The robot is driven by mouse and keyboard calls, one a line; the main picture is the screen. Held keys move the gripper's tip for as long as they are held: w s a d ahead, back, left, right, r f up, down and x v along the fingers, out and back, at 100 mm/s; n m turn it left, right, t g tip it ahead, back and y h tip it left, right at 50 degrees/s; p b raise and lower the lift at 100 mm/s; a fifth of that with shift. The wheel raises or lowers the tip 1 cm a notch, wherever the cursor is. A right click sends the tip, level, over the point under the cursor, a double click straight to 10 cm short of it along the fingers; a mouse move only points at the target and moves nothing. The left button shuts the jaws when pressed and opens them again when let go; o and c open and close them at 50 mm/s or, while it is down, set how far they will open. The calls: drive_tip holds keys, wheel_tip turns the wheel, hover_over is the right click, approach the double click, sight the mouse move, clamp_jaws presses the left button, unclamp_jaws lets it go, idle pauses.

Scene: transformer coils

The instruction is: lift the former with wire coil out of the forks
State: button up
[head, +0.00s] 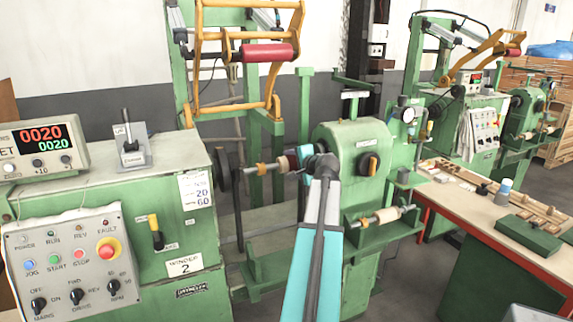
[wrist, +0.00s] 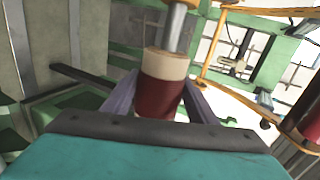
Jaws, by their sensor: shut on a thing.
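A former with a dark red wire coil (head: 289,162) and tan ends lies along a shaft, left of the green winder head in the head view. In the wrist view this former (wrist: 162,92) sits between the two fingers, its tan end on a grey metal rod. My gripper (head: 303,160) is shut on the former; the wrist view shows a finger of my gripper (wrist: 157,105) on each side of the coil. My wrist hides the former's right part in the head view. Whether the shaft end rests in forks cannot be told.
A second roller with pale ends (head: 387,215) sits on a green bracket below the winder head (head: 352,150). A control cabinet (head: 110,220) stands at left, a yellow frame with a red roller (head: 266,54) above. A workbench with wooden parts (head: 500,205) is at right.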

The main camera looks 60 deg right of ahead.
drive_tip(key=shift+s+a+r, duration=0.15)
drive_tip(key=shift+s+a, duration=0.2)
drive_tip(key=shift+s, duration=0.25)
idle(0.4)
